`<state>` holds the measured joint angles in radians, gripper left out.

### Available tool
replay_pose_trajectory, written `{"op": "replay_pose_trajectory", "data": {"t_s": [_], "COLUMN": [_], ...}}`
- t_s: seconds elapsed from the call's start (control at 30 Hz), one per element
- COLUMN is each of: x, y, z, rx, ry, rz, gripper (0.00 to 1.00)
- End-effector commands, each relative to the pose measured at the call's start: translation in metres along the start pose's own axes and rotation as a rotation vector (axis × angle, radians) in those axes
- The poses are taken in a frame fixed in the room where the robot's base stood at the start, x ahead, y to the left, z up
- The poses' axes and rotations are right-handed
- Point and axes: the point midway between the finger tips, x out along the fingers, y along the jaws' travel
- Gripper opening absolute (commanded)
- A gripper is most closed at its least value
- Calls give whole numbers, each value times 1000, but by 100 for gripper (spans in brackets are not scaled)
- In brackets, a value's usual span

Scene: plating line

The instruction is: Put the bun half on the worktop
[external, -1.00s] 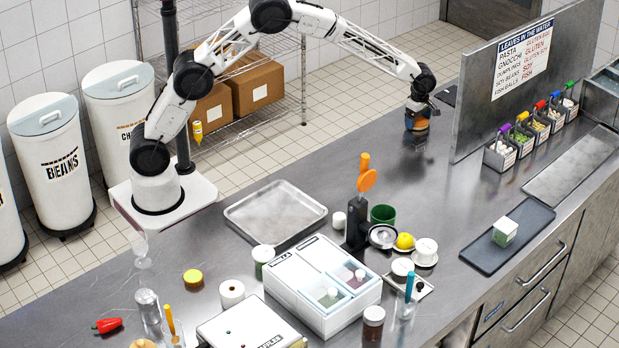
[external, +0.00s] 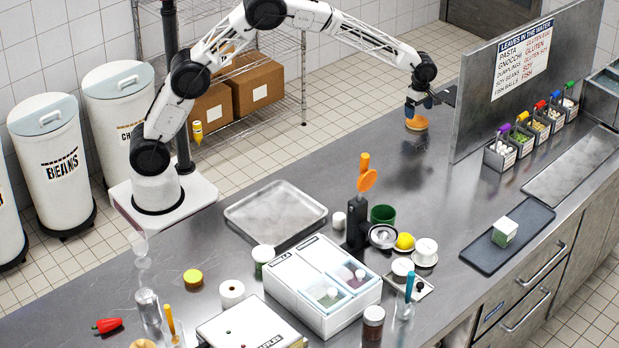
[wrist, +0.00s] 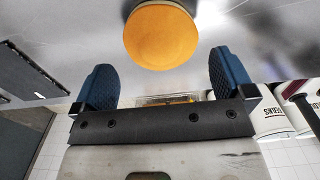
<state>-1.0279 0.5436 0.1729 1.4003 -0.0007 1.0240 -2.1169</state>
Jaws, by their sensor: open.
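The bun half (external: 417,123) is a round orange-brown piece lying on the steel worktop (external: 330,180) near its far edge. It also shows in the wrist view (wrist: 160,36), apart from the fingers and beyond their tips. My gripper (external: 418,104) is directly above the bun half in the external view, with a small gap between them. Its two blue fingers stand wide apart in the wrist view (wrist: 165,80), with nothing between them. The underside of the bun half is hidden.
A grey upright panel with a sign (external: 520,75) stands to the right of my gripper. A steel tray (external: 275,213), an orange-handled tool in a black stand (external: 356,232) and a green cup (external: 383,214) lie nearer the camera. The worktop around the bun half is clear.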

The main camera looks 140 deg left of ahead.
Motion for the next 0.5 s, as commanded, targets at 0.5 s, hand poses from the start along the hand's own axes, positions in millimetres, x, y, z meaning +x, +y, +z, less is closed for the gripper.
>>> {"op": "replay_pose_trajectory", "data": {"t_s": [0.5], "x": [-68], "y": [0], "z": [0], "rx": [0], "ry": [0], "rz": [0], "gripper": [100]}}
